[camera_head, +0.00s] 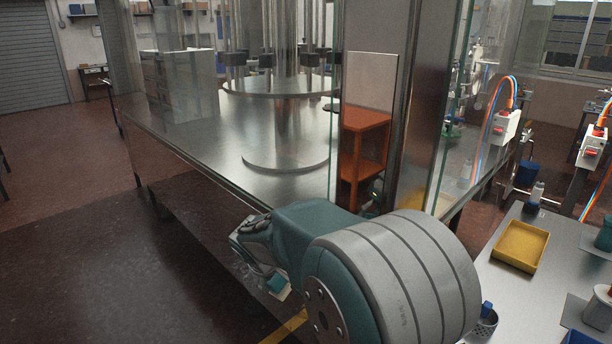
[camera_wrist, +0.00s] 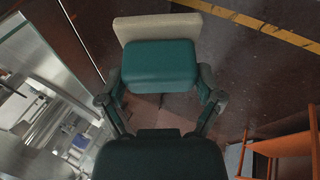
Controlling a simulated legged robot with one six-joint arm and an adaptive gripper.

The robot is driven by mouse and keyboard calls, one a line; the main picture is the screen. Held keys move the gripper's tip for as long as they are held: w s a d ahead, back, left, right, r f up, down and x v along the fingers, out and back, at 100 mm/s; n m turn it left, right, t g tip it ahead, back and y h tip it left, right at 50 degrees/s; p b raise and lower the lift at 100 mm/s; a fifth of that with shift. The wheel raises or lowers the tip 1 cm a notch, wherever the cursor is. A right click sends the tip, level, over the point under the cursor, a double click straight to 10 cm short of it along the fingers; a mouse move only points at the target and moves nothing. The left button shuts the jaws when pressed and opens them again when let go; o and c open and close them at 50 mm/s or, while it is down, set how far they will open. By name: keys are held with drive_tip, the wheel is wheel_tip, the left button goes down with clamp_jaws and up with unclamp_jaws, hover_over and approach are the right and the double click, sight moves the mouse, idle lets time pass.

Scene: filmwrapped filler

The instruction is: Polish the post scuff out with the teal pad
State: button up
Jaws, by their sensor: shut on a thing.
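My gripper (camera_wrist: 160,96) is shut on the teal pad (camera_wrist: 160,66), with one finger at each side of it. The pad is a teal block with a cream layer along its far side. In the head view the pad (camera_head: 277,284) shows small and low, beyond my arm and beside the front edge of the steel table. The broad steel post (camera_head: 418,110) stands upright at the cabinet's corner, right of the pad and apart from it. I cannot make out a scuff on the post; my arm hides its lower part.
Glass panels (camera_head: 452,120) flank the post. A steel table (camera_head: 200,150) carries a round machine behind glass. An orange shelf (camera_head: 362,150) stands left of the post. A side bench holds a yellow tray (camera_head: 520,246). The floor at left is open.

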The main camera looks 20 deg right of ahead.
drive_tip(key=s+d+r+n+t+h, duration=0.1)
drive_tip(key=d+r+n+t+h, duration=0.15)
drive_tip(key=r, duration=0.65)
drive_tip(key=s+d+r+n+t+h, duration=0.15)
drive_tip(key=r+h, duration=0.25)
drive_tip(key=r, duration=0.4)
drive_tip(key=d+r+n+t+h, duration=0.3)
drive_tip(key=r, duration=0.6)
drive_tip(key=shift+y, duration=0.25)
drive_tip(key=shift+w+d, duration=0.25)
drive_tip(key=shift+d, duration=0.6)
drive_tip(key=shift+w+d, duration=0.3)
drive_tip(key=shift+d, duration=0.55)
drive_tip(key=shift+w+d, duration=0.25)
drive_tip(key=shift+d, duration=0.6)
drive_tip(key=shift+w+d, duration=0.2)
drive_tip(key=shift+d, duration=0.3)
drive_tip(key=shift+w+d, duration=0.15)
drive_tip(key=shift+d, duration=0.3)
